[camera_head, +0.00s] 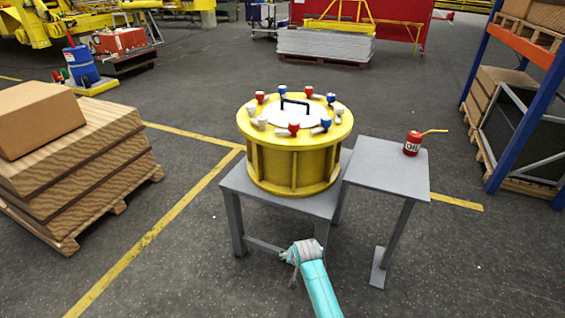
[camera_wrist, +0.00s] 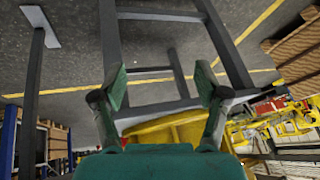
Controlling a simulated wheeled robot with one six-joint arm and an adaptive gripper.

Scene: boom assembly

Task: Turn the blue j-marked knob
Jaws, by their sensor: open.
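The yellow drum (camera_head: 293,165) stands on a grey table and carries a ring of red, white and blue knobs around its white top plate. Blue knobs show at the front right (camera_head: 325,123), the back right (camera_head: 331,98) and the back (camera_head: 283,89); their marks are too small to read, so I cannot tell which is j. My gripper (camera_wrist: 162,77) is open and empty in the wrist view, with part of the yellow drum (camera_wrist: 165,130) behind its fingers. In the head view my arm's end is low in front of the table, apart from the knobs.
A black handle (camera_head: 294,101) rises from the drum's top. A red oil can (camera_head: 412,143) stands on the grey side table (camera_head: 385,172) at the right. Stacked boards (camera_head: 75,160) lie at the left and a blue-orange rack (camera_head: 515,95) stands at the right. The floor around the tables is mostly clear.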

